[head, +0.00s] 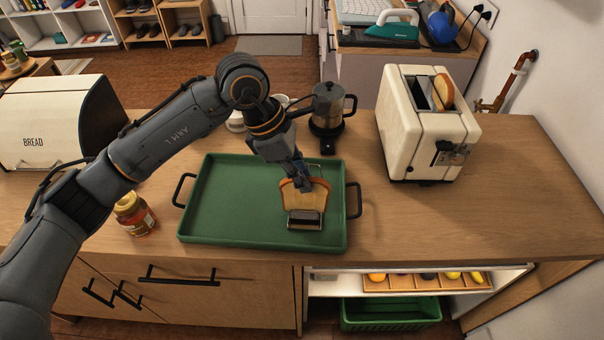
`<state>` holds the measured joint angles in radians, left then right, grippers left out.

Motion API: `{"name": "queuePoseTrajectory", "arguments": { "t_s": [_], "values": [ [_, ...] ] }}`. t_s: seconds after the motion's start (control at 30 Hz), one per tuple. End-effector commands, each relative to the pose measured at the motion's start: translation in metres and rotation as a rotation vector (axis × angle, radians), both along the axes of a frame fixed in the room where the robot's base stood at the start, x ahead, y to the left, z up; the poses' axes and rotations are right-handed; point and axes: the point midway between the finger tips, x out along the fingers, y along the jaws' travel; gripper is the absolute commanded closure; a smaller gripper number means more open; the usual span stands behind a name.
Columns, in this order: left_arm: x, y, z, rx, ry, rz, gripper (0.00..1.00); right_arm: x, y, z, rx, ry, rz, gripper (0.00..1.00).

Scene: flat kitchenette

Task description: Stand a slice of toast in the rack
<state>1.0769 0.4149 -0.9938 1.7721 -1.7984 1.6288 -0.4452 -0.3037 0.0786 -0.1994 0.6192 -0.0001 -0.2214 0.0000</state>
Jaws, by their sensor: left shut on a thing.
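A slice of toast (320,196) with a brown crust is upright in the fingers of my left gripper (304,187), which is shut on it. The small metal rack (305,224) stands in the right part of the green tray (235,235). The slice is at the rack, and its lower edge is hidden behind the rack's near end. I cannot tell whether it rests on the rack or is still above its base. Another slice of bread (444,91) sticks up from the cream toaster (397,120) at the right. My right gripper is out of view.
A moka pot (327,108) stands behind the tray, with white crockery partly hidden by my left arm. A honey-coloured jar (134,215) is left of the tray, and a bread bin (48,118) is at the far left.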

Motion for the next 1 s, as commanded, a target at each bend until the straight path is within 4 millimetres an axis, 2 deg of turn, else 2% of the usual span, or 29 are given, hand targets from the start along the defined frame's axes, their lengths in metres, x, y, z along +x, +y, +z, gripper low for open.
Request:
{"name": "queuePoseTrajectory", "arguments": {
  "t_s": [0.13, 0.17, 0.2, 0.3, 0.83, 1.0],
  "values": [
    [0.0001, 0.0000, 0.0006, 0.000, 0.000, 0.000, 1.00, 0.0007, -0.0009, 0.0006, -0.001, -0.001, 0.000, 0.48],
    [0.0001, 0.0000, 0.0006, 0.000, 0.000, 0.000, 0.85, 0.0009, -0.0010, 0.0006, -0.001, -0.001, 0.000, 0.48],
    [0.0001, 0.0000, 0.0006, 0.000, 0.000, 0.000, 0.77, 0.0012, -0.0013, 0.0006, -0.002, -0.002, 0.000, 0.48],
    [0.0001, 0.0001, 0.0006, 0.000, 0.000, 0.000, 0.60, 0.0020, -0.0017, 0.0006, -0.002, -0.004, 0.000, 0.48],
    [0.0000, 0.0001, 0.0004, 0.000, 0.000, 0.000, 0.60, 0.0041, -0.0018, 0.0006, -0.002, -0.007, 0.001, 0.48],
    [0.0004, 0.0000, 0.0091, 0.000, -0.001, 0.000, 0.60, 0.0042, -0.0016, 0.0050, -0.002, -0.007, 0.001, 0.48]
  ]
}}
